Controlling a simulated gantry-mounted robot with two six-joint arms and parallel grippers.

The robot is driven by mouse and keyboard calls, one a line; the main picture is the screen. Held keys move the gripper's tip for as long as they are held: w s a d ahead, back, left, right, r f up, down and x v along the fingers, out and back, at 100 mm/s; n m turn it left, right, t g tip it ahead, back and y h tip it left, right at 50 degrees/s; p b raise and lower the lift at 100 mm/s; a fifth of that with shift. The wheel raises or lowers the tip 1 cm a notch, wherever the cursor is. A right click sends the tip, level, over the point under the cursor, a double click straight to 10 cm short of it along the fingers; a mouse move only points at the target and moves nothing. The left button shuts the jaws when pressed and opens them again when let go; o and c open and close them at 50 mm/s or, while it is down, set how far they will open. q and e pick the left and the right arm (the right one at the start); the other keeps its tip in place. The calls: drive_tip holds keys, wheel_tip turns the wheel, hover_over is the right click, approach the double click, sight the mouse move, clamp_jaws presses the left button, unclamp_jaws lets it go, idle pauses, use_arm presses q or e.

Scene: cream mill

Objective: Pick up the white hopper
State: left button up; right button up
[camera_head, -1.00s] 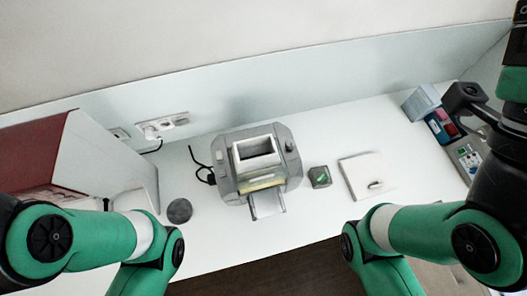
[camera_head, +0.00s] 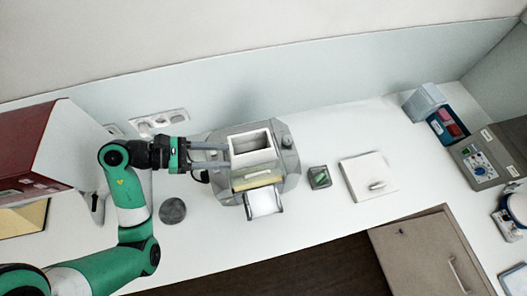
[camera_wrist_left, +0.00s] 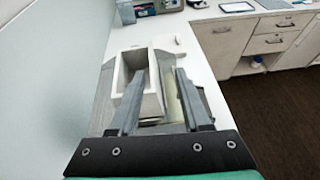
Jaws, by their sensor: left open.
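The white hopper (camera_head: 252,148) is an open rectangular box on top of the grey mill (camera_head: 284,160). In the left wrist view the hopper (camera_wrist_left: 154,75) lies just beyond and partly between my fingers, its near part covered by them. My left gripper (camera_head: 222,156) is open and empty, its fingers reaching from the left to the hopper's left side. In the left wrist view my left gripper (camera_wrist_left: 155,84) shows two long dark fingers spread apart. I cannot tell whether a finger touches the hopper. My right gripper is out of view.
A grey round disc (camera_head: 172,211) lies left of the mill. A small dark block with a green top (camera_head: 320,177) and a white flat plate (camera_head: 368,176) lie to its right. A red-and-white box (camera_head: 62,145) stands at the left. The front counter is clear.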

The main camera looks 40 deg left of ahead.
sight(250, 154)
use_arm(q)
drive_tip(key=shift+n+y, duration=0.3)
drive_tip(key=shift+n, duration=0.2)
drive_tip(key=w+f, duration=0.1)
drive_tip(key=w+d+f+p, duration=0.1)
drive_tip(key=w, duration=0.1)
drive_tip(key=shift+w+d+f, duration=0.1)
drive_tip(key=shift+w+f, duration=0.15)
drive_tip(key=shift+f, duration=0.1)
drive_tip(key=shift+a+p+x, duration=0.2)
drive_tip(key=shift+p+x, duration=0.2)
drive_tip(key=shift+x, duration=2.6)
drive_tip(key=shift+f, duration=0.2)
clamp_jaws()
